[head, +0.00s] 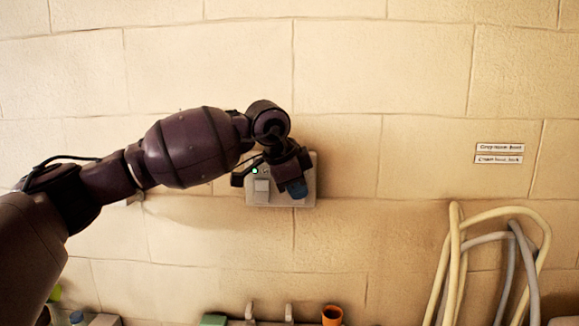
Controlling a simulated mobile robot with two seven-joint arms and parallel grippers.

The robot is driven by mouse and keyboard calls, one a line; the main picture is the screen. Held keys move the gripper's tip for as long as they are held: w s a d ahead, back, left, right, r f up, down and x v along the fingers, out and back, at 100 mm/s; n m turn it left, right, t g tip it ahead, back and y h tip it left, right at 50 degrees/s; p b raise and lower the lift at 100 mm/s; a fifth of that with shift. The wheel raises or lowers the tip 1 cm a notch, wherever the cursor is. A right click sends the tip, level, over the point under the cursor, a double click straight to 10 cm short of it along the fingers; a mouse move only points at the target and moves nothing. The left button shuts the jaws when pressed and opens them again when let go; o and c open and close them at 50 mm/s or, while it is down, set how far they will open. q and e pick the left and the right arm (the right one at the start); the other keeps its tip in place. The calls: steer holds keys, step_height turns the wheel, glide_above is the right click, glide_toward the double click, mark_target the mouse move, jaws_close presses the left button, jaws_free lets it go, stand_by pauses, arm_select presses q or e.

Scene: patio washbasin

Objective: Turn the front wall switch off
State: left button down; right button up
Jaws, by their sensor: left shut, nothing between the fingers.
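The wall switch (261,190) is a pale grey plate with a light rocker, fixed to the block wall in the middle of the head view. A small green light shows lit above the rocker. My left gripper (298,189) is shut and empty, in front of the right part of the plate. It hides that part, and I cannot tell whether its tips touch the plate. My right gripper is not in view.
Pale hoses (455,265) hang on the wall at the lower right. Two small labels (499,153) are above them. An orange cup (332,315) and other items line the bottom edge.

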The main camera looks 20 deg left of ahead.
mark_target(302, 201)
arm_select(q)
steer(key=w, duration=0.1)
steer(key=w+f+p, duration=0.1)
steer(key=w+a, duration=0.1)
steer(key=shift+w+f, duration=0.1)
steer(key=shift+f, duration=0.05)
steer(key=shift+w+f, duration=0.1)
steer(key=shift+w, duration=0.05)
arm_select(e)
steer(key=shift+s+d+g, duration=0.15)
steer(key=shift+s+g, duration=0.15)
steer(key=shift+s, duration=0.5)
arm_select(q)
steer(key=shift+a, duration=0.15)
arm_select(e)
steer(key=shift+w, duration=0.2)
